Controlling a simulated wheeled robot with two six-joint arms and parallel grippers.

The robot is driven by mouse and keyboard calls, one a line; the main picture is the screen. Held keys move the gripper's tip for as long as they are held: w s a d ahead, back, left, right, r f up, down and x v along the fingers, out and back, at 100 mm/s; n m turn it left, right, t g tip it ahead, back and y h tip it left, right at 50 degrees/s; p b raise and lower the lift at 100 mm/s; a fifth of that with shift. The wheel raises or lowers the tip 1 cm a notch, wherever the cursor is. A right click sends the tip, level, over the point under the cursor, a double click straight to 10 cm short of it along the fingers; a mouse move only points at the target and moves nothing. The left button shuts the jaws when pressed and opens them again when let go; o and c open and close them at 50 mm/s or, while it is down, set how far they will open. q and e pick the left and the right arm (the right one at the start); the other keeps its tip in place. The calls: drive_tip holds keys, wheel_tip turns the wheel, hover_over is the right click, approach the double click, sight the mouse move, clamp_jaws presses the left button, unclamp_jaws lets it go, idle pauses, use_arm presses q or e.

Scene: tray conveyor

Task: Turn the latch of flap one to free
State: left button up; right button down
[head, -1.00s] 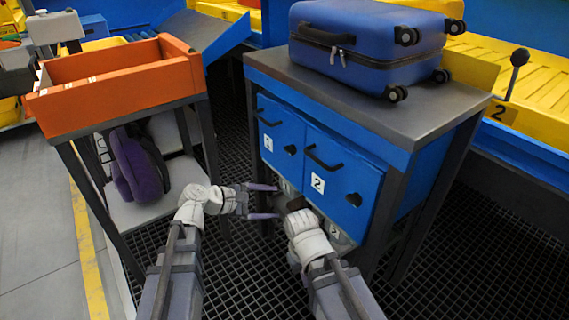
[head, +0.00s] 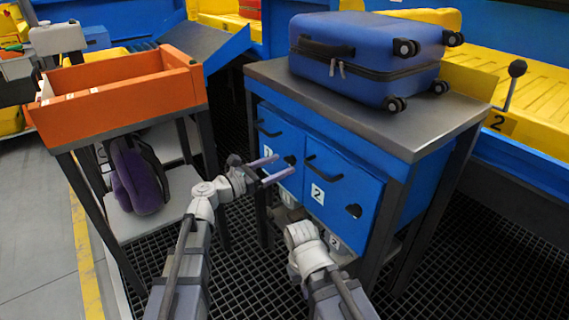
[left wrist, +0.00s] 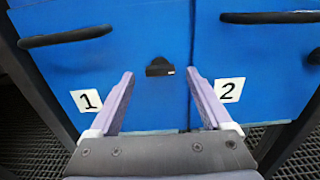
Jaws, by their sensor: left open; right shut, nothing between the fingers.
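Flap one (head: 272,142) is the left blue door of the cabinet, with a black bar handle (head: 268,131) and a white label 1. Its black latch (left wrist: 159,67) is a small dark piece near the flap's right edge, with its bar lying about level in the left wrist view. My left gripper (head: 284,167) is open in front of flap one, fingers pointing at it. In the left wrist view its fingertips (left wrist: 160,74) stand either side of the latch; contact is not clear. My right gripper (head: 300,232) is shut and empty, low before flap two; its fingertips are hard to see.
Flap two (head: 340,197) adjoins on the right, with its own handle (head: 322,168) and latch (head: 354,211). A blue suitcase (head: 365,55) lies on the cabinet top (head: 420,122). An orange bin (head: 120,95) on a stand is at left, a purple bag (head: 140,180) below it.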

sight(290, 161)
use_arm(q)
drive_tip(key=shift+x, duration=1.2)
drive_tip(key=shift+c, duration=0.3)
clamp_jaws()
